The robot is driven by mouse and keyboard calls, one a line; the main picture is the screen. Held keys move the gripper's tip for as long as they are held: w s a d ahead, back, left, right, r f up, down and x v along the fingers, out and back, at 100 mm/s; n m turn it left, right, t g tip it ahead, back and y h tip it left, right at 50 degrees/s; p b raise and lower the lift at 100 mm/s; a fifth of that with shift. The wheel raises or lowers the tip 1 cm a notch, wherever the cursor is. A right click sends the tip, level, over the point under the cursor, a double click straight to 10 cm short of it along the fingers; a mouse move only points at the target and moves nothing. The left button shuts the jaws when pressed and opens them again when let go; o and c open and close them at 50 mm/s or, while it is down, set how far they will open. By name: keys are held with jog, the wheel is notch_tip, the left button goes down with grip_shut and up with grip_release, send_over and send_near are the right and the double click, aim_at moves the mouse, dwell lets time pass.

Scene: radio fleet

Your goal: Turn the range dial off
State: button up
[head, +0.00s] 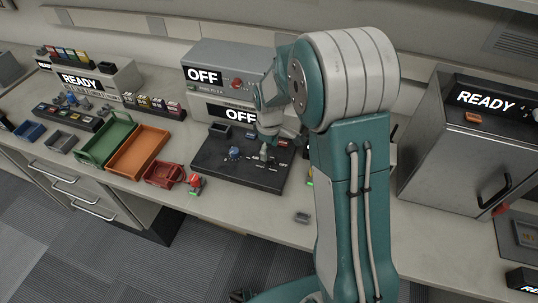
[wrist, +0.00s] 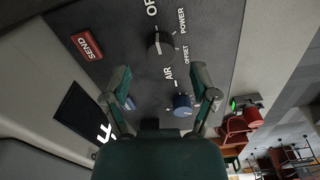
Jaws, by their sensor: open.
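A black control panel (head: 225,170) lies on the bench, with a blue knob (head: 235,153) and white lettering. In the wrist view, a dark grey dial (wrist: 160,43) with a pale pointer mark stands among the words OFF, POWER, OFFSET and AIR. No label reading "range" is legible. A blue knob (wrist: 182,105) is below it, beside one finger. My gripper (wrist: 160,72) is open and empty over the panel, with the dark dial beyond its fingertips. In the head view, my gripper (head: 268,135) hangs over the panel's right part and hides some of it.
A red SEND button (wrist: 87,46) sits on the panel. Grey units with OFF displays (head: 203,75) stand behind it. A red bin (head: 163,174), orange tray (head: 138,151) and green tray (head: 106,139) are to the left. A READY cabinet (head: 455,150) stands right.

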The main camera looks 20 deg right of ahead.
aim_at(269, 157)
notch_tip(269, 157, up, 8)
jog(key=shift+r, duration=0.2)
dwell(0.4)
jog(key=s+r+m+t, duration=0.3)
jog(key=s+r+m, duration=0.1)
jog(key=s+r, duration=0.6)
jog(key=s+r+m+t, duration=0.2)
jog(key=s+m, duration=0.3)
jog(key=s, duration=0.9)
jog(key=shift+s+a+r+t, duration=0.15)
jog(key=shift+r+t, duration=0.15)
jog(key=shift+r, duration=0.3)
